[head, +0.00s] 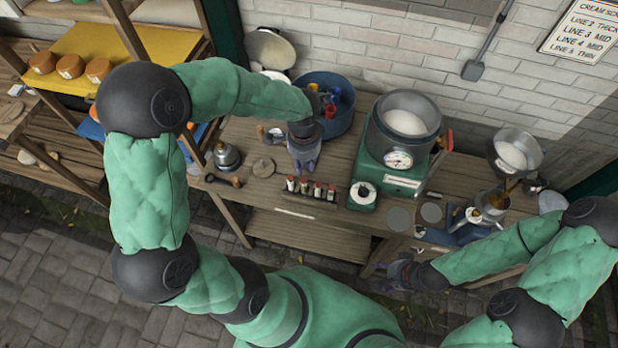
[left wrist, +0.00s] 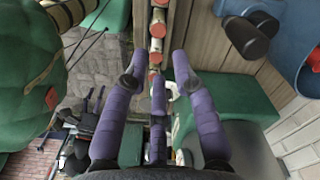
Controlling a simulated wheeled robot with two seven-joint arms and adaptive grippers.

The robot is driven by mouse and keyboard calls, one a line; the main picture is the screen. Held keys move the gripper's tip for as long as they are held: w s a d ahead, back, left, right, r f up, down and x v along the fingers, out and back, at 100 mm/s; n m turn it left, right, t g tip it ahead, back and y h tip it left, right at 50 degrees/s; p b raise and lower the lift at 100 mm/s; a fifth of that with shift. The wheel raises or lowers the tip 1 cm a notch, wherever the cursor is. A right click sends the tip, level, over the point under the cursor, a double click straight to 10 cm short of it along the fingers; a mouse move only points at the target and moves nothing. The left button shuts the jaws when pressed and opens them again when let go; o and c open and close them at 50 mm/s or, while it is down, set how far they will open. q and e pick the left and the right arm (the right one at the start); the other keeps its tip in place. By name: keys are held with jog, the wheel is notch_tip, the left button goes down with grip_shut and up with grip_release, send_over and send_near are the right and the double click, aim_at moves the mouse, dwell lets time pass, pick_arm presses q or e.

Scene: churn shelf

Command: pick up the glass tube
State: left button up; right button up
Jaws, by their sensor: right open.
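Several small vials (head: 304,186) with dark and red tops stand in a row in a narrow dark rack on the wooden bench; I cannot tell which, if any, is the glass tube. In the left wrist view the row of red-ended vials (left wrist: 156,45) shows beyond and between my fingers. My left gripper (head: 304,166) points down above the bench, just behind the rack; its purple fingers (left wrist: 158,72) are spread with nothing between them. My right gripper (head: 392,275) is low by the bench's front edge, open and apart from the vials.
A blue tub (head: 334,122) is behind my left gripper. Bare bench (head: 255,195) shows left of the rack.

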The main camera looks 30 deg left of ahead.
aim_at(304, 180)
pick_arm(q)
notch_tip(304, 180, down, 5)
jog(key=shift+s+f+b, duration=0.1)
jog(key=shift+f+b, duration=0.05)
jog(key=shift+b, duration=0.25)
jog(key=shift+s+f, duration=0.15)
jog(key=shift+f, duration=0.2)
notch_tip(304, 180, down, 5)
jog(key=shift+a+r+b, duration=0.1)
jog(key=shift+r+b, duration=0.1)
jog(key=shift+b, duration=0.25)
grip_shut()
